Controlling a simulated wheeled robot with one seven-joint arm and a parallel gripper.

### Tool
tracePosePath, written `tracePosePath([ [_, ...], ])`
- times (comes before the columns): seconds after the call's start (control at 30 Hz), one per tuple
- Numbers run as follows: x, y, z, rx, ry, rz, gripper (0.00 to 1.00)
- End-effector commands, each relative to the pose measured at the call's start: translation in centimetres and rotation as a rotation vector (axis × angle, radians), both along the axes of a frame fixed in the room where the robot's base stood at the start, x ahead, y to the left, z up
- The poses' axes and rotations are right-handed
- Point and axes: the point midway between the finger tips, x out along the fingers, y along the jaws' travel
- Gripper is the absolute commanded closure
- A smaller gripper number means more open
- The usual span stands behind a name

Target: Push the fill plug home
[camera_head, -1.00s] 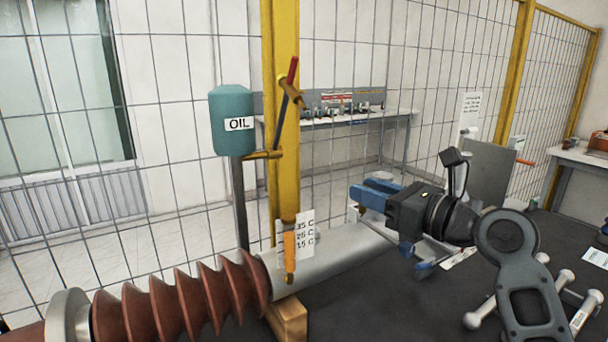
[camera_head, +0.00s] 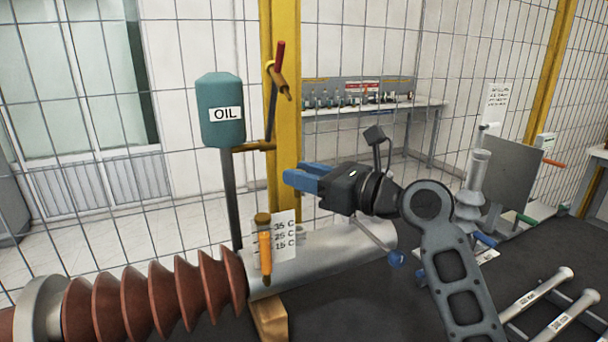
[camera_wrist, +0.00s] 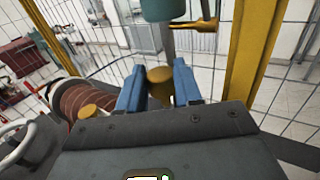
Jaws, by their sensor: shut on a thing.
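My gripper (camera_head: 292,180) has blue fingers, which point left above the grey tube of the bushing (camera_head: 350,245). In the wrist view the fingers (camera_wrist: 160,88) are shut on a brass-brown round piece, seemingly the fill plug (camera_wrist: 160,80). The head view does not show this piece clearly at the fingertips. Where the held piece's lower end sits is hidden.
A teal OIL tank (camera_head: 222,110) and a yellow post (camera_head: 285,130) stand close behind the gripper. An orange gauge (camera_head: 265,258) and a temperature card (camera_head: 285,237) are beside the cap.

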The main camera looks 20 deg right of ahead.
Motion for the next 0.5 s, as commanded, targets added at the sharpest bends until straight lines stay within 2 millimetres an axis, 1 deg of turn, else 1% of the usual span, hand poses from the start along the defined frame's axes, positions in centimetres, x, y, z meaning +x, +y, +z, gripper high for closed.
tracePosePath([
  [0.33, -0.1, 0.1, -0.1, 0.000, 0.000, -0.009, 1.00],
  [0.5, -0.1, 0.0, -1.5, 0.001, 0.002, -0.009, 1.00],
])
